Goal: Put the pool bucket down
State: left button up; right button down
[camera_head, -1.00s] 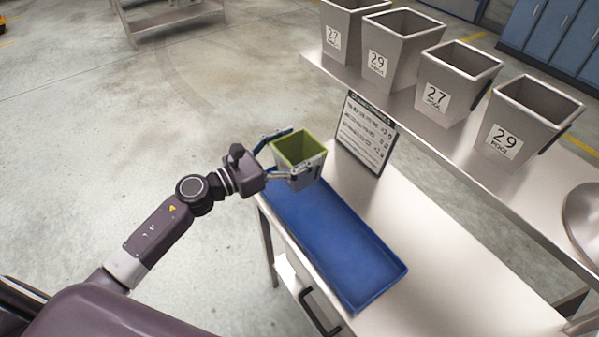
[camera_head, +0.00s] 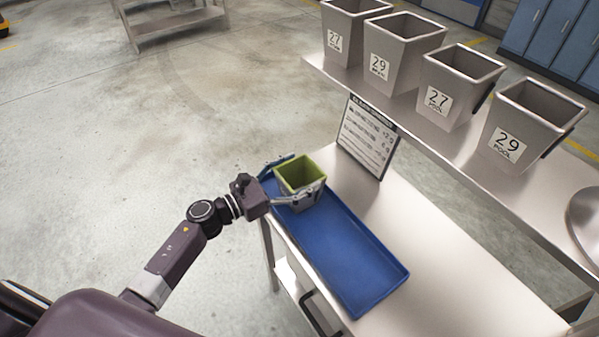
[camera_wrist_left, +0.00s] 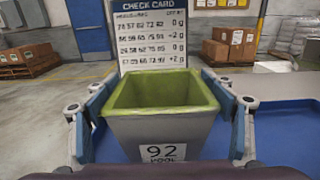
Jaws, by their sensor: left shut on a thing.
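The pool bucket (camera_head: 305,193) is a small grey tapered bucket with a green rim and inside. In the left wrist view the bucket (camera_wrist_left: 160,135) carries a label reading 92 POOL and looks upright. My left gripper (camera_head: 300,176) is shut on it, one blue finger along each side. The bucket is at the far end of a long blue tray (camera_head: 352,262) on the metal bench. Its base looks at or just above the tray floor; I cannot tell whether it touches. My right gripper is not in view.
A check card (camera_head: 366,138) stands on the bench just behind the bucket. A raised shelf (camera_head: 450,150) on the right holds several grey buckets labelled 27 and 29. The near part of the tray is empty. The bench surface (camera_head: 450,280) beside it is clear.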

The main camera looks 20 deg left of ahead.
pick_arm(q)
jog(key=o, duration=1.4)
jog(key=shift+f, duration=0.1)
jog(key=shift+o, duration=0.9)
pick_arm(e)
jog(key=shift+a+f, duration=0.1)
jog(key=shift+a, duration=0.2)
pick_arm(q)
jog(key=shift+s+a, duration=0.1)
jog(key=shift+s, duration=0.05)
jog(key=b+v, duration=0.4)
jog(key=v, duration=0.6)
jog(key=shift+s+a, duration=0.55)
jog(key=shift+s, duration=0.1)
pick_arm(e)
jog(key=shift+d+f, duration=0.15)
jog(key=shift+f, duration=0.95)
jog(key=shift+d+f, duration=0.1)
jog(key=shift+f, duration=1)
